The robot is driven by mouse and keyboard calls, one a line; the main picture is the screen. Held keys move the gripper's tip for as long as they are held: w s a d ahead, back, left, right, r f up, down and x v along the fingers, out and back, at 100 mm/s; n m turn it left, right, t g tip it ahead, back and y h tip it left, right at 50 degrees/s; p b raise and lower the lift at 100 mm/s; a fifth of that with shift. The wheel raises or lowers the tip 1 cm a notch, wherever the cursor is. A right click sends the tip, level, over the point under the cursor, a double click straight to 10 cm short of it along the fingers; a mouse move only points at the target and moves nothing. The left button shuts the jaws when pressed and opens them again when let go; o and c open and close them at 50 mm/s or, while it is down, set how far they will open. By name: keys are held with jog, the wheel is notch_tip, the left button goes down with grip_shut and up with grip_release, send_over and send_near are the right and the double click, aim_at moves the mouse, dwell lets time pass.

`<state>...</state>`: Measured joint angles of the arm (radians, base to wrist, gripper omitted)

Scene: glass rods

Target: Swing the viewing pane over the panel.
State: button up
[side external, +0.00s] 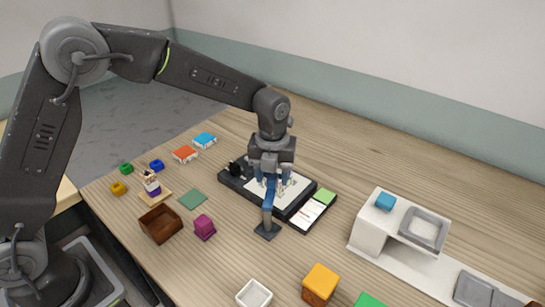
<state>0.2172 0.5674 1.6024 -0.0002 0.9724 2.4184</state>
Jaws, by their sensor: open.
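The panel is a black-framed flat unit (233,182) with a white face, lying on the table in the middle of the side external view. A blue post (268,212) with a dark square foot stands at its front edge. I cannot make out the clear viewing pane itself; my gripper covers the top of the post and part of the panel. My gripper (272,190) points down over the panel, close to the post's upper end. It is open, and I cannot tell whether it touches anything.
A brown box (160,224), magenta block (204,227), white dish (254,294) and orange block (320,284) stand in front. A white raised stand (370,228) is at right. The back right table is clear.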

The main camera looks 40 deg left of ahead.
aim_at(272, 176)
notch_tip(272, 176, up, 13)
jog(key=shift+r, duration=0.2)
dwell(0.4)
